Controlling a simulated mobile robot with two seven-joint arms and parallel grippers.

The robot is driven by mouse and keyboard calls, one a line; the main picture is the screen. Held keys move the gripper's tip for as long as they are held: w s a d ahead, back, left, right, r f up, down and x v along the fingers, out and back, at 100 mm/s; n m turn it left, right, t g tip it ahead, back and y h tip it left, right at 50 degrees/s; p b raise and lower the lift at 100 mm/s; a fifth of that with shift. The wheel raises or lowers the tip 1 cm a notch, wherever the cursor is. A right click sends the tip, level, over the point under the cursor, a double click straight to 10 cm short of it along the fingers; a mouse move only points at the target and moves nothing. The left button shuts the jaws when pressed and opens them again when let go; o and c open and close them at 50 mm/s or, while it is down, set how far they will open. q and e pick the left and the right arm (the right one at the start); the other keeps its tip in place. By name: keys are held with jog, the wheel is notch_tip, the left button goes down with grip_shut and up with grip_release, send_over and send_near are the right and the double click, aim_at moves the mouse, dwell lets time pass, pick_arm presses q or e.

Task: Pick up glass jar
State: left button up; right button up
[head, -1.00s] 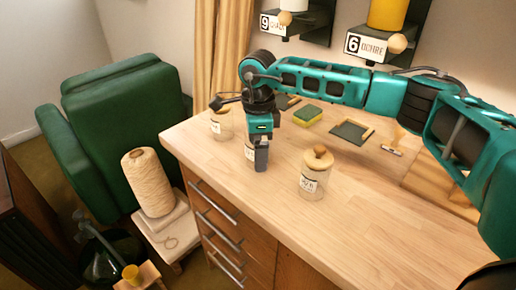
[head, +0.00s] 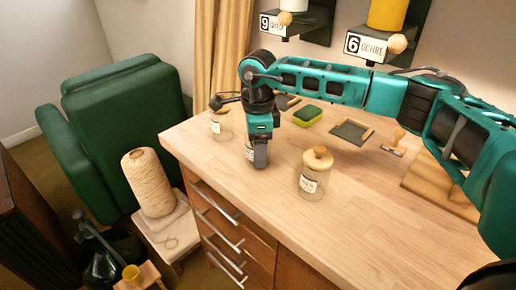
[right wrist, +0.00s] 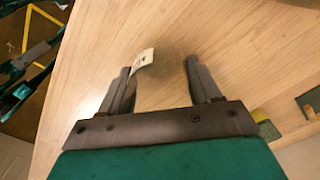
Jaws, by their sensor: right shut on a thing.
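Three clear glass jars with white labels show on the wooden tabletop in the head view. The middle glass jar (head: 248,151) is mostly hidden behind my right gripper (head: 260,160). One jar with a wooden lid (head: 314,176) stands to the right, and another jar (head: 221,125) stands to the left behind the gripper. In the right wrist view, my right gripper (right wrist: 159,72) has its fingers on both sides of the clear jar, whose label (right wrist: 142,62) shows near the left finger. It is shut on this jar. I cannot tell whether the jar touches the table. My left gripper is not in view.
A green and yellow sponge (head: 307,116), a dark framed slate (head: 352,131) and a wooden-handled tool (head: 395,142) lie farther back on the table (head: 250,205). A green armchair (head: 125,130) and a twine spool (head: 148,182) stand left of it. The front right tabletop is clear.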

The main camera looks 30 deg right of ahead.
jog(key=shift+r, duration=0.1)
notch_tip(320, 180, up, 20)
jog(key=s+a+f+n, duration=0.2)
jog(key=s+f+n, duration=0.1)
jog(key=f+n, duration=0.2)
jog(key=s+a+f+n, duration=0.1)
jog(key=s+f+n, duration=0.2)
jog(key=f+n, duration=0.3)
jog(key=s+a+f+n, duration=0.2)
jog(key=f+n, duration=0.3)
jog(key=n, duration=0.4)
jog(key=shift+s+a+f+n, duration=0.35)
jog(key=shift+s+n, duration=0.05)
jog(key=shift+s, duration=0.1)
jog(key=shift+s+a+f+n, duration=0.2)
jog(key=shift+s+f+n, duration=0.25)
jog(key=shift+n, duration=0.25)
jog(key=shift+a, duration=0.1)
